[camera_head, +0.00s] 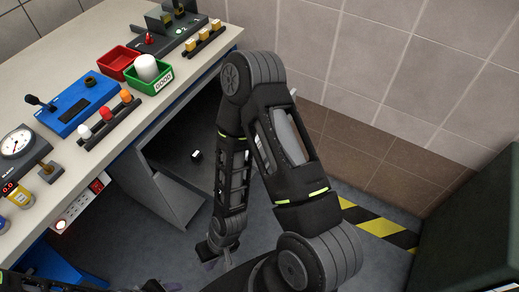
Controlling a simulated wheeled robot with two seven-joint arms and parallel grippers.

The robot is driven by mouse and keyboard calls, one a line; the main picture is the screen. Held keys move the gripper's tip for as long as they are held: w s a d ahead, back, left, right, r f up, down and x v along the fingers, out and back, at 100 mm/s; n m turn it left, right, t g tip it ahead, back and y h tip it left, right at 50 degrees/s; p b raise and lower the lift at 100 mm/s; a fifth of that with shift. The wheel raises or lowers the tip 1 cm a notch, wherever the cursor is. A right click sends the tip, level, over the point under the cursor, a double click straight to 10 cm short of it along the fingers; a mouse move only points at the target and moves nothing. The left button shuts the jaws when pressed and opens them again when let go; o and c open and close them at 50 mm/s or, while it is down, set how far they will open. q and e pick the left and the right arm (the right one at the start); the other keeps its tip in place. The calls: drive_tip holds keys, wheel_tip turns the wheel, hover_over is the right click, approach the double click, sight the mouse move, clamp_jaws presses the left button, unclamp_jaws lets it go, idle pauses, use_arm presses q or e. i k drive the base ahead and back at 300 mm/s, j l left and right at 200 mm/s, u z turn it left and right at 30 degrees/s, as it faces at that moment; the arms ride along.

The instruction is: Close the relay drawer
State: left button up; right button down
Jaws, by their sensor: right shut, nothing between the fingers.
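The relay drawer (158,188) is a grey box under the workbench, left of my right arm. It stands open, with its dark inside showing and a small black and white part (196,156) lying in it. My right forearm hides its right side. My right gripper (222,264) points down near the bottom middle, below and to the right of the drawer front. It is shut and empty, and appears apart from the drawer. My left gripper cannot be made out; only dark arm parts show at the bottom edge.
The workbench (60,38) carries a red bin (118,61), a green bin (148,80), a blue joystick box (78,104) and a gauge (17,143). A tiled wall is behind. A dark green cabinet (470,225) stands right. Striped floor tape (378,226) lies between.

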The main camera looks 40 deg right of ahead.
sight(194, 128)
drive_tip(key=i+j, duration=0.35)
drive_tip(key=z, duration=1.85)
